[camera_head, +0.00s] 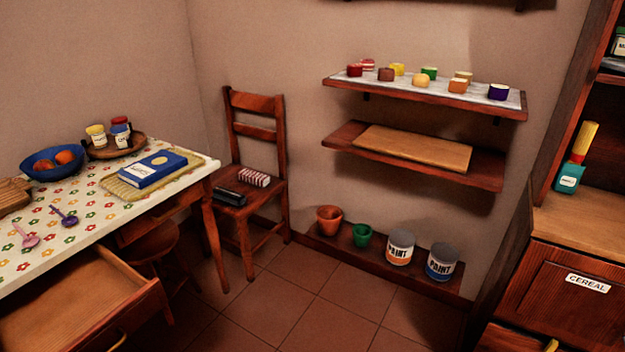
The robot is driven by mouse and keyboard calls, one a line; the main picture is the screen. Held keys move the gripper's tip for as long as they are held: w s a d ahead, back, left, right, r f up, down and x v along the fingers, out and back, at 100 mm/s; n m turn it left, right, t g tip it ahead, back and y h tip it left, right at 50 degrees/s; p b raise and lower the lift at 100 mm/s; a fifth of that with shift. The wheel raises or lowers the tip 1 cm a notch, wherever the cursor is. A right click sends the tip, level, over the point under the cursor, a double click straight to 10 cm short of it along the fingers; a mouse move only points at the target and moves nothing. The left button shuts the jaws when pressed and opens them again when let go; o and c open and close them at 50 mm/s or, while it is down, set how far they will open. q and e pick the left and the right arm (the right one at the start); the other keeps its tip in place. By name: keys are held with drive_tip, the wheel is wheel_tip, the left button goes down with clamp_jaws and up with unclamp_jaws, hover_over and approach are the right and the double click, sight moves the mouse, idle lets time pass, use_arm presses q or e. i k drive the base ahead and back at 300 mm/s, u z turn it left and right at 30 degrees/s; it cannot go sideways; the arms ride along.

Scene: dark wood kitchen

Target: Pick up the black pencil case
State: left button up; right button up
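A black pencil case (230,198) lies on the seat of the wooden chair (256,202), near the seat's front left part. A red and white striped case (254,178) lies just behind it and to the right on the same seat, close to it. Neither of my grippers shows in the head view, so I cannot see whether they are open or shut.
The table (88,242) stands left of the chair, its drawer (100,292) pulled open, with a stool (155,243) beneath. Wall shelves (430,100) hang right of the chair. Paint cans (400,247) and pots stand on a low ledge. The tiled floor (320,320) in front is clear.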

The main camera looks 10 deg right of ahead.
sight(228, 194)
drive_tip(key=z, duration=0.45)
drive_tip(key=i, duration=1.6)
drive_tip(key=u, duration=0.9)
drive_tip(key=i, duration=1.05)
drive_tip(key=u, duration=1.15)
drive_tip(key=i, duration=0.55)
